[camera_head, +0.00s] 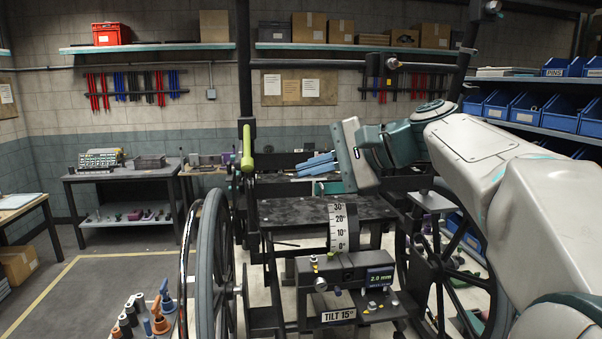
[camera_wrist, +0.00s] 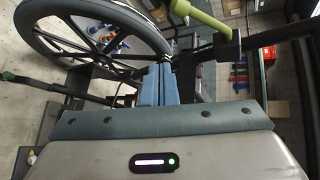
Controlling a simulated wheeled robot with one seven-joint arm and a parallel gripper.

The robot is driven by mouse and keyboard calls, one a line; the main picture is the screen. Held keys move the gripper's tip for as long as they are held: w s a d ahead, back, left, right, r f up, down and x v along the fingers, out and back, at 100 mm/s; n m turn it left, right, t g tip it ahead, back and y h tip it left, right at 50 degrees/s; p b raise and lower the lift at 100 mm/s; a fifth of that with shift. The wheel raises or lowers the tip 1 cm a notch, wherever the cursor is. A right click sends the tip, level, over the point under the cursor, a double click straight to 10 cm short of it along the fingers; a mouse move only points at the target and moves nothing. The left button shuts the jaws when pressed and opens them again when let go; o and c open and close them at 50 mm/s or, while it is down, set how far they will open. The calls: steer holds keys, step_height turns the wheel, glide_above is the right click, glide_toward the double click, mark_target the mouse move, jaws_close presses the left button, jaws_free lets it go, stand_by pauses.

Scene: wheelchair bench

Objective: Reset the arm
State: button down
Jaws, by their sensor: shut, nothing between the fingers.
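My arm reaches in from the right in the head view. My gripper (camera_head: 303,167) is above the back of the dark wheelchair seat (camera_head: 285,211), pointing left. Its blue fingers are together with nothing between them. In the wrist view the gripper (camera_wrist: 158,67) also shows its two blue fingers side by side. The wheelchair's left wheel (camera_head: 207,265) stands at left and also shows in the wrist view (camera_wrist: 45,45). A green handle (camera_head: 247,148) is on the left upright, left of the fingers; it shows in the wrist view (camera_wrist: 203,27) too.
A tilt scale (camera_head: 342,228) and a unit with a "2.0 mm" display (camera_head: 379,277) are in front of the seat. A workbench (camera_head: 120,176) stands back left. Blue bins (camera_head: 527,108) fill the right shelves. Bottles and tools (camera_head: 140,315) are low left. Open floor lies left.

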steer(key=s+d+f+n+h, duration=0.2)
steer(key=s+d+f+h, duration=0.2)
steer(key=s+f, duration=0.3)
steer(key=s+d+f+n+g+h+b, duration=0.1)
steer(key=s+d+f+n+h, duration=0.2)
steer(key=s+f, duration=0.4)
steer(key=s+d+f+n+g+h, duration=0.1)
steer(key=s+d+f+h, duration=0.4)
steer(key=f, duration=1.3)
steer(key=shift+s+f+n+b, duration=0.25)
steer(key=shift+s+n+b, duration=0.15)
steer(key=shift+s+n, duration=0.7)
